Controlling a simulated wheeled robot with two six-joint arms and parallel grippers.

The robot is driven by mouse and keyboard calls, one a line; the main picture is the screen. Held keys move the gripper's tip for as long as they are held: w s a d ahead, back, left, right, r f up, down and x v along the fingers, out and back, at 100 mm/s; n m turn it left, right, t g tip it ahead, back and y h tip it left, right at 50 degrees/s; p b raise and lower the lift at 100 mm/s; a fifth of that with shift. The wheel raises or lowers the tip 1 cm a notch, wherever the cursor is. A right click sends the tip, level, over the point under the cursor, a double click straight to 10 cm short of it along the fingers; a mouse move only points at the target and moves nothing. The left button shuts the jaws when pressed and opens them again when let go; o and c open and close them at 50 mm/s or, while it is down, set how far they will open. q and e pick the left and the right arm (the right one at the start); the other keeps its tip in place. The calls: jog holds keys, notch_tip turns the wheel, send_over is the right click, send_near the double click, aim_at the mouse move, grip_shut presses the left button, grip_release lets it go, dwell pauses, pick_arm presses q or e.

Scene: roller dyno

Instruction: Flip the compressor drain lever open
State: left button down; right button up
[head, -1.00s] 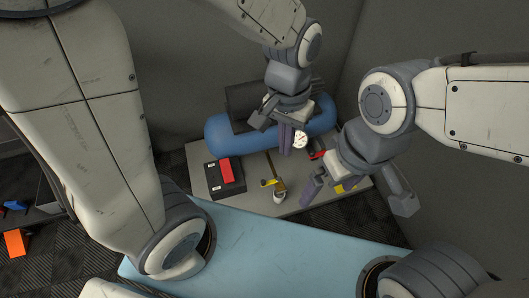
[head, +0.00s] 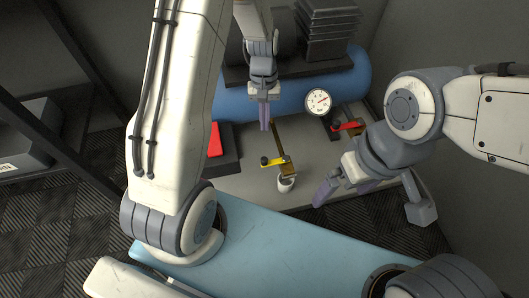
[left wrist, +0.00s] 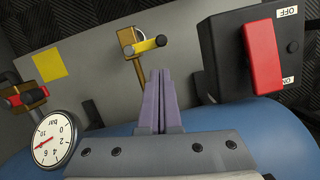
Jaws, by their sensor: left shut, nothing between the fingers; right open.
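A yellow lever (head: 272,160) sits on a brass valve (head: 287,168) at the end of a thin brass pipe, above a small white cup (head: 286,183). The yellow lever (left wrist: 147,46) also shows in the left wrist view, lying crosswise on the valve. My left gripper (head: 264,127) is shut and empty, pointing down beside the pipe, apart from the lever. In the left wrist view its fingertips (left wrist: 160,73) are just below the lever. My right gripper (head: 346,190) is open and empty, to the right of the cup.
A blue tank (head: 345,75) lies behind the valve, with a pressure gauge (head: 318,102) in front. A red-handled valve (head: 348,127) stands to the right. A black switch box (left wrist: 220,45) with a red rocker (left wrist: 262,55) is on the other side. A yellow patch (left wrist: 48,62) marks the grey base.

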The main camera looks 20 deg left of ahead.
pick_arm(q)
jog(key=shift+w+a+f, duration=0.15)
jog(key=shift+a+f, duration=0.2)
jog(key=shift+f, duration=0.1)
jog(key=shift+a, duration=0.1)
jog(key=b, duration=0.7)
send_near(275, 159)
jog(key=s+a+f, duration=0.2)
jog(key=a+f, duration=0.1)
jog(key=f, duration=0.2)
jog(key=shift+a+f, duration=0.1)
jog(key=shift+f, duration=0.05)
